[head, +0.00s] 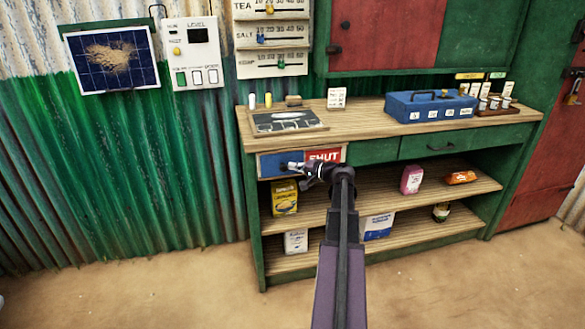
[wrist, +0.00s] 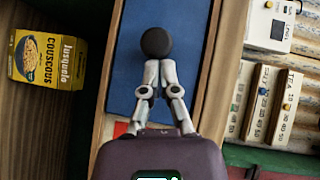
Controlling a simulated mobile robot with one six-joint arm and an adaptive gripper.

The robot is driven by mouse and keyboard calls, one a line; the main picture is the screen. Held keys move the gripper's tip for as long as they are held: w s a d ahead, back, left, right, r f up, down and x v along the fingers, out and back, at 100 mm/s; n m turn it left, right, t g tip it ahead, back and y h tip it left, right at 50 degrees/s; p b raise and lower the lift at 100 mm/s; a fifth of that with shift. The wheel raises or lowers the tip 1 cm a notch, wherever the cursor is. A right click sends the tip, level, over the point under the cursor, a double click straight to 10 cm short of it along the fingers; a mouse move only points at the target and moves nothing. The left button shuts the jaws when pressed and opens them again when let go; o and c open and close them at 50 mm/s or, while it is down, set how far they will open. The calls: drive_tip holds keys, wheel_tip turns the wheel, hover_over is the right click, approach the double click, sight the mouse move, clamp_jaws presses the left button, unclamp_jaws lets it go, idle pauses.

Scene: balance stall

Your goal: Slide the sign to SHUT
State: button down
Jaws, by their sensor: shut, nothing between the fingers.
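The sign is set in the front of the counter, below its top. Its blue panel (head: 268,165) covers the left part, and the red SHUT face (head: 325,155) with white letters shows at the right. In the wrist view the blue panel (wrist: 124,60) fills the middle, with a sliver of red (wrist: 120,128) at the lower left. A round black knob (wrist: 157,40) stands on the blue panel. My gripper (head: 291,166) is shut and empty in front of the panel. In the wrist view its fingertips (wrist: 152,66) are together right at the knob; I cannot tell whether they touch it.
The counter top (head: 355,121) holds a dark board (head: 285,121) and a blue cash box (head: 430,106). Shelves below hold a yellow couscous box (head: 284,198) and other packets. A green drawer (head: 440,146) is to the right. The floor in front is clear.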

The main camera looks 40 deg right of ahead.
drive_tip(key=d, duration=0.1)
drive_tip(key=s+d, duration=0.1)
drive_tip(key=d+r+p, duration=0.1)
drive_tip(key=shift+s+d, duration=0.2)
drive_tip(key=shift+s, duration=0.15)
drive_tip(key=p+v, duration=0.1)
drive_tip(key=v, duration=0.9)
drive_tip(key=shift+s, duration=0.2)
drive_tip(key=shift+f, duration=0.1)
drive_tip(key=w+a+f+n+g+y, duration=0.1)
drive_tip(key=w+a+f+n+g, duration=0.2)
drive_tip(key=a, duration=0.7)
drive_tip(key=w+a+f+n+g+y, duration=0.1)
drive_tip(key=w+a+f+g, duration=0.25)
drive_tip(key=a, duration=0.65)
drive_tip(key=w+a+f+n+g+y, duration=0.1)
drive_tip(key=w+a+f+n+g, duration=0.2)
drive_tip(key=a, duration=0.7)
drive_tip(key=s+a+f+n+g+h, duration=0.2)
drive_tip(key=a, duration=0.7)
drive_tip(key=s+a+f+n+g+h, duration=0.2)
drive_tip(key=s+a, duration=0.1)
drive_tip(key=a, duration=0.5)
drive_tip(key=s+a+f+n+g+h, duration=0.2)
drive_tip(key=a+h, duration=0.1)
drive_tip(key=a, duration=0.6)
wheel_tip(320, 180, up, 27)
drive_tip(key=p, duration=2.7)
drive_tip(key=shift+w+p, duration=0.2)
drive_tip(key=shift+p, duration=0.1)
